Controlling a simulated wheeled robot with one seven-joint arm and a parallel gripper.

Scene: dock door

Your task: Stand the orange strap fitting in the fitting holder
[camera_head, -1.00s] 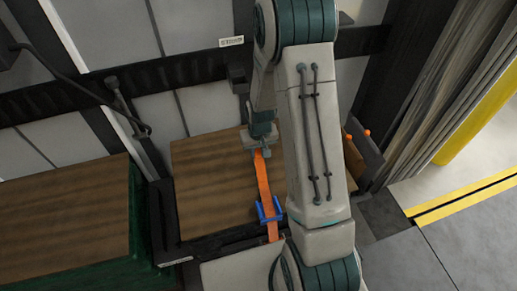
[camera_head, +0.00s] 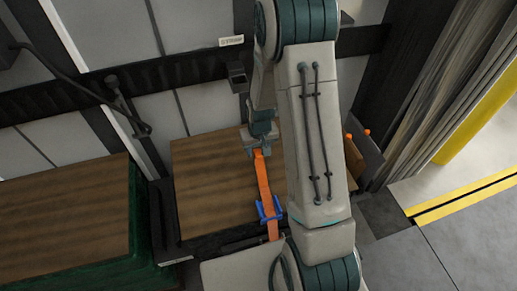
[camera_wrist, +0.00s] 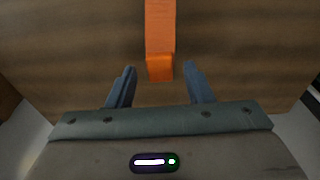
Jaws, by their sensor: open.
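A long flat orange strap piece (camera_head: 264,183), which I take for the strap fitting, lies along the wooden top (camera_head: 210,185). A blue bracket (camera_head: 268,209) sits around its near part; I cannot tell whether this is the fitting holder. My gripper (camera_head: 257,151) is over the strap's far end. In the wrist view the fingers (camera_wrist: 159,68) are open, one on either side of the orange end (camera_wrist: 160,67), with gaps on both sides. I cannot tell the height between fingertips and wood. My arm covers part of the area to the right.
A second wooden top on a green base (camera_head: 65,215) stands at the left. A brown box (camera_head: 354,158) with small orange-tipped parts is right of my arm. A dark wall rail (camera_head: 190,80) with a box and cables runs behind. Bare wood lies left of the strap.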

